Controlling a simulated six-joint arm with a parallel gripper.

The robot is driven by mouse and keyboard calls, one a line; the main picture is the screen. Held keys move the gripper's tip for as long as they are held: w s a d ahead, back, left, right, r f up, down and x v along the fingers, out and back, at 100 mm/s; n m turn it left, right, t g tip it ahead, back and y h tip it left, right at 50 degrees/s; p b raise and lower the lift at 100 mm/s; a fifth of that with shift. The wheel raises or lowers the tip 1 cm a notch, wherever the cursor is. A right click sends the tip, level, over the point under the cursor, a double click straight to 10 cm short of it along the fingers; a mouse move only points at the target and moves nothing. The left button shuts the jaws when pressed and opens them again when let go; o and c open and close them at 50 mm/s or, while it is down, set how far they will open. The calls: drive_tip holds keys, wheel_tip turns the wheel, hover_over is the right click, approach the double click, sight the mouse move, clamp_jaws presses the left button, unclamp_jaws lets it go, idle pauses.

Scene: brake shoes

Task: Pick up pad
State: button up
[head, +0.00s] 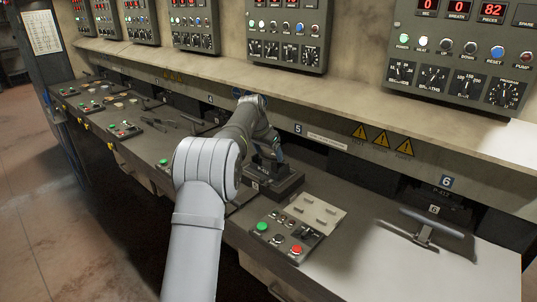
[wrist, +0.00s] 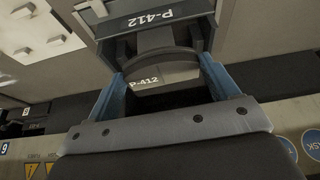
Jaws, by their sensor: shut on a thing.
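In the wrist view my gripper (wrist: 163,70) has its two blue fingers on either side of a dark curved pad (wrist: 163,53). The fingers are shut on the pad's two ends. The pad is at a dark holder (wrist: 160,20) labelled P-412. I cannot tell whether the pad still touches the holder. In the head view my gripper (head: 268,150) is low over the dark holder (head: 275,185) on the bench. The pad is mostly hidden there by my arm.
A button panel (head: 288,236) and a pale plate with small tabs (head: 318,212) lie in front of the holder. A grey T-shaped part (head: 430,226) stands at the right on the bench (head: 375,270). A ledge with control boxes (head: 460,50) runs behind.

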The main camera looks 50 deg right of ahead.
sight(268, 155)
wheel_tip(268, 155, up, 4)
drive_tip(key=shift+f, duration=0.1)
drive_tip(key=s+r, duration=0.6)
drive_tip(key=s, duration=0.5)
drive_tip(key=shift+s+a+f+n+t+y, duration=0.4)
drive_tip(key=shift+s+f+n+t+y, duration=0.65)
drive_tip(key=shift+f+n, duration=1.95)
drive_tip(key=shift+s+a+f+n+t+y, duration=0.4)
drive_tip(key=shift+s+f+n, duration=1.25)
drive_tip(key=shift+f+n, duration=1.3)
drive_tip(key=shift+s+a+f+n+t+y, duration=0.4)
drive_tip(key=shift+s+f+n+t+y, duration=0.65)
drive_tip(key=shift+f+n, duration=1.9)
drive_tip(key=shift+s+f+g+h, duration=0.3)
drive_tip(key=shift+f, duration=0.2)
drive_tip(key=o, duration=1.1)
drive_tip(key=v, duration=1.7)
drive_tip(key=shift+s+r, duration=0.1)
drive_tip(key=shift+r, duration=0.15)
drive_tip(key=shift+f, duration=0.1)
